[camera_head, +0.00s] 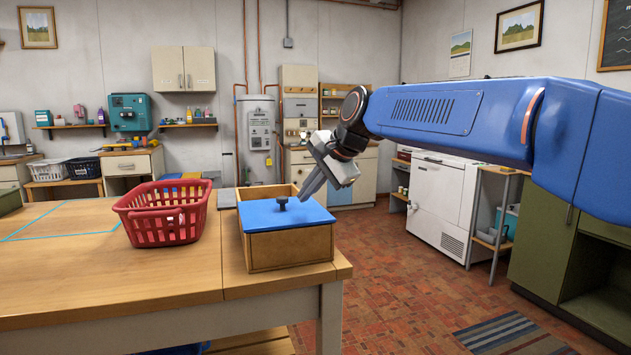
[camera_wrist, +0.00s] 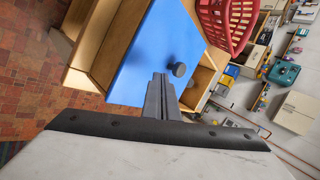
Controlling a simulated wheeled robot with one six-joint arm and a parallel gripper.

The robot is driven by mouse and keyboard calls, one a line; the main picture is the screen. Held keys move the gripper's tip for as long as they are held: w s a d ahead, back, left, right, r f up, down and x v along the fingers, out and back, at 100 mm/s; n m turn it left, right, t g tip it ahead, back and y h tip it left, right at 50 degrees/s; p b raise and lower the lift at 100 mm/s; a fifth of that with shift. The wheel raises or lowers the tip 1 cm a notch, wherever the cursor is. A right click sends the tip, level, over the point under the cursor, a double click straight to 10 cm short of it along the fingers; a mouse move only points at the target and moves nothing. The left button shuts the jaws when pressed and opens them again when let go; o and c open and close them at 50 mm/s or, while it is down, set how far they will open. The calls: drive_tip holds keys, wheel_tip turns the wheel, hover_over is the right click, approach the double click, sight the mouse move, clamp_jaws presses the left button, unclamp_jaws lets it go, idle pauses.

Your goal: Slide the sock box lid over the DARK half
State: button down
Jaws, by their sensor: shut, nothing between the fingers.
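The sock box (camera_head: 290,251) is an open-topped wooden box at the right end of the table. Its flat blue lid (camera_head: 305,213) covers the near part, and the far part is open. A dark round knob (camera_head: 282,204) stands on the lid; it also shows in the wrist view (camera_wrist: 179,69). The open part (camera_wrist: 202,84) shows pale wood inside. What lies under the lid is hidden, and I cannot tell which half is dark. My gripper (camera_head: 303,197) is shut and empty, pointing down just right of the knob. Its fingertips (camera_wrist: 159,78) appear beside the knob, not around it.
A red basket (camera_head: 165,222) stands left of the box on the wooden table (camera_head: 75,265). Blue tape lines (camera_head: 45,222) mark the table at far left. The table's right edge is close beside the box. The tabletop in front of the basket is clear.

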sight(284, 206)
drive_tip(key=shift+w+a+f, duration=0.4)
drive_tip(key=shift+w+a, duration=0.2)
drive_tip(key=shift+w, duration=0.05)
drive_tip(key=shift+w+a+f, duration=0.35)
drive_tip(key=shift+w+a, duration=0.25)
drive_tip(key=shift+w+a+f, duration=0.1)
drive_tip(key=shift+w+a, duration=0.45)
drive_tip(key=shift+w, duration=0.05)
